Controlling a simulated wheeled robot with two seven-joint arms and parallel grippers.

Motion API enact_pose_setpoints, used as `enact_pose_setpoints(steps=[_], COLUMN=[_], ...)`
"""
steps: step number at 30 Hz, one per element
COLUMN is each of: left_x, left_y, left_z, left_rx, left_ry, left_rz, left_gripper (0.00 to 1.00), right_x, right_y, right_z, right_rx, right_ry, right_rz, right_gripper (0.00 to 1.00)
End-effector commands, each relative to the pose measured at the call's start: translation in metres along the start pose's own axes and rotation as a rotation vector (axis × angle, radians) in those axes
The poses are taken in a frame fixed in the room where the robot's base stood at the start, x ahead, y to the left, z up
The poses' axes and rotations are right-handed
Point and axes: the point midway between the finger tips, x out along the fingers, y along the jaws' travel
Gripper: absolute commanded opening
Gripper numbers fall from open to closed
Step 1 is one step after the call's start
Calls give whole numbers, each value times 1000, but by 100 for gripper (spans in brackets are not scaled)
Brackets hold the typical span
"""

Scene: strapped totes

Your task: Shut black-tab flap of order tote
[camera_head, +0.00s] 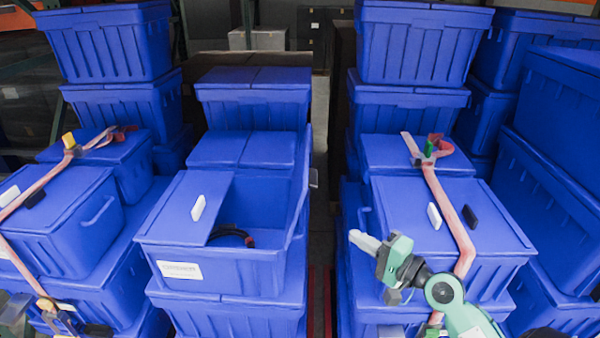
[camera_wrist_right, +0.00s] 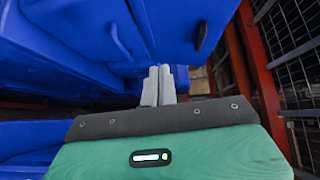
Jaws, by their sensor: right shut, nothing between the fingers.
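The order tote (camera_head: 215,268) is the open blue tote in the middle stack, with a white label on its front. Its left flap (camera_head: 190,205) lies shut and carries a white tab (camera_head: 198,207). Its right flap (camera_head: 299,185) stands open, steeply raised along the right side. The black tab (camera_head: 314,178) shows at that flap's outer edge. A dark tab (camera_wrist_right: 203,32) on a blue panel shows in the right wrist view. My right gripper (camera_head: 364,241) is right of the open flap, apart from it. Its fingers (camera_wrist_right: 159,84) are together and empty.
A dark curved item (camera_head: 232,235) shows inside the tote. A shut, strapped tote (camera_head: 450,225) stands to the right, close to my right arm. Another strapped tote (camera_head: 55,215) stands at left. A narrow gap (camera_head: 322,235) separates the middle and right stacks.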

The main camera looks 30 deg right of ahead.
Motion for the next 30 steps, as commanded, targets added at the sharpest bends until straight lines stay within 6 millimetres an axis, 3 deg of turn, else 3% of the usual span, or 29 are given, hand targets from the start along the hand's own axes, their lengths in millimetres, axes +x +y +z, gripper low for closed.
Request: enact_pose_setpoints(steps=[3, 6, 11, 17, 30], left_x=[1, 1, -4, -20, -56], left_y=[0, 0, 0, 0, -1], left_z=[1, 1, 0, -1, -5], left_rx=[0, 0, 0, 0, 0], left_ry=[0, -1, 0, 0, 0], left_rz=[0, 0, 0, 0, 0], left_gripper=[0, 0, 0, 0, 0], right_x=[-4, -7, -4, 19, 92], right_y=[-25, -39, -48, -55, -65], right_z=[-24, -36, -42, -44, -50], right_rx=[110, 170, 201, 199, 197], right_ry=[45, 64, 74, 74, 74], right_rz=[-94, -144, -169, -169, -167], right_gripper=[0, 0, 0, 0, 0])
